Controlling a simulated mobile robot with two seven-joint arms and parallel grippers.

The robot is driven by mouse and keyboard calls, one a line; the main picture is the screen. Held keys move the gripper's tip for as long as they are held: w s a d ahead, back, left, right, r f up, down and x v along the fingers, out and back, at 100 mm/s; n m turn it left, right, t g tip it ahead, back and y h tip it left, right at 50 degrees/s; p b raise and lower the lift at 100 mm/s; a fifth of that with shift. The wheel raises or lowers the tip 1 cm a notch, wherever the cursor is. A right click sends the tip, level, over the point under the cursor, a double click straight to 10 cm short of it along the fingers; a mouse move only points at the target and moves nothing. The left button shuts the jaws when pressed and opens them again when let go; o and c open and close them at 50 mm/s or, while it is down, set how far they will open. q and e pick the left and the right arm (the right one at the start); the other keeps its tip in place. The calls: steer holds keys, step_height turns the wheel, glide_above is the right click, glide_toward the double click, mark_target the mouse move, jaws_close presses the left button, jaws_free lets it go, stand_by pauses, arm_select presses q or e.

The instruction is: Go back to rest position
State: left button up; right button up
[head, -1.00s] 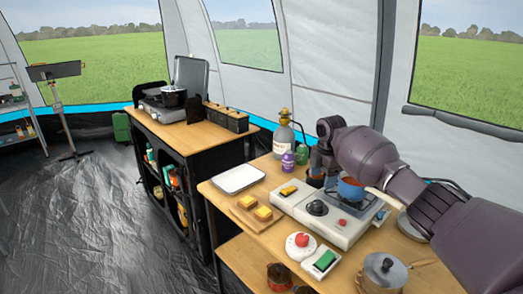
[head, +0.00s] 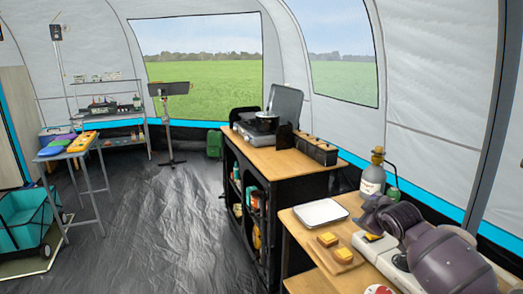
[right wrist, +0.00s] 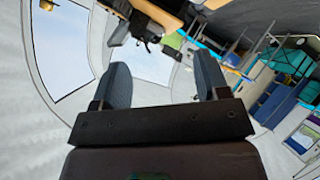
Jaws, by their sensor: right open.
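My right gripper (right wrist: 163,82) shows in the right wrist view with its two dark fingers spread apart and nothing between them. In the head view my purple right arm comes in at the lower right. Its end is above the near wooden counter (head: 300,233), by the stove and the gas bottle; its fingers cannot be made out there. The tent wall and windows show beyond the fingers in the wrist view. My left gripper is not in view.
A white tray (head: 321,212) and a cutting board (head: 338,257) with yellow pieces lie on the near counter. A gas bottle (head: 372,182) stands behind my arm. A black cabinet with a stove and pot (head: 267,122) stands further back. The dark floor (head: 165,225) at left is open.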

steer(key=s+a+f+m+t+y, duration=0.1)
steer(key=s+a+f+m, duration=0.15)
steer(key=s+f, duration=0.4)
steer(key=s+a+f+m+t+y, duration=0.1)
steer(key=s+a+f+m+t, duration=0.2)
steer(key=s, duration=0.6)
steer(key=s+f+m+g+h, duration=0.1)
steer(key=s+f, duration=0.4)
steer(key=s, duration=0.4)
steer(key=s+d+f+m+g+h, duration=0.1)
steer(key=s+f+g, duration=0.1)
steer(key=s+f, duration=0.4)
steer(key=s+d+f+m+g+h, duration=0.1)
steer(key=s+f, duration=0.4)
steer(key=s, duration=0.9)
steer(key=shift+s+d+f+g, duration=0.15)
steer(key=shift+d+f+g, duration=0.15)
steer(key=shift+g, duration=0.2)
